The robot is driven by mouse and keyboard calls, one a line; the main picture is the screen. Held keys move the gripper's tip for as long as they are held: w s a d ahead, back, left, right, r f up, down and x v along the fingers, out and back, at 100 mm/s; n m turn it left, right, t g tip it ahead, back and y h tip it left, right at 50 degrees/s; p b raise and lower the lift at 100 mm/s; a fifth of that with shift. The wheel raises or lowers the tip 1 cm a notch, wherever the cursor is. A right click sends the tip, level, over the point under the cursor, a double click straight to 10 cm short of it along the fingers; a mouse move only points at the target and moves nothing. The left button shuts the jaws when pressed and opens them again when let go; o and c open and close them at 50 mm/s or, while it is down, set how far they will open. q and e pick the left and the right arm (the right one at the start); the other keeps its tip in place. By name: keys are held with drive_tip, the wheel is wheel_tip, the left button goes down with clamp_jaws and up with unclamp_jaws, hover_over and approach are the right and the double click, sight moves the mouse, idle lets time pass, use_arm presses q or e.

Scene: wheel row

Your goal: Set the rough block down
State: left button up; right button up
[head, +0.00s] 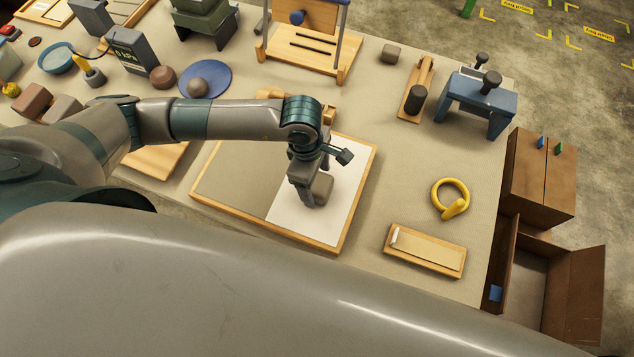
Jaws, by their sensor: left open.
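A grey-brown block (323,187), seemingly the rough block, is on the white half of a wood-framed board (347,221), near the middle of that half. My left gripper (312,196) is right at the block, pointing down, with its jaws open. The gripper hides part of the block, and I cannot tell whether the fingers still touch it. The board's other half (238,178) is grey-beige and bare. My right gripper is not in view.
A yellow ring (450,197) and a shallow wooden tray (425,250) lie right of the board. A blue stand (476,103) and a small block (390,53) are further back. Brown boxes (541,176) stand past the table's right edge. Several objects crowd the left.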

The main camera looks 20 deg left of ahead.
use_arm(q)
drive_tip(key=r+b, duration=0.1)
drive_tip(key=r, duration=0.1)
drive_tip(key=r+b, duration=0.1)
drive_tip(key=r, duration=0.2)
drive_tip(key=a+r+b, duration=0.1)
drive_tip(key=r, duration=0.2)
drive_tip(key=shift+w+r, duration=0.1)
drive_tip(key=shift+r, duration=0.1)
drive_tip(key=shift+a+r+b, duration=0.15)
drive_tip(key=shift+r+b, duration=0.15)
drive_tip(key=shift+r, duration=0.55)
drive_tip(key=shift+s, duration=0.2)
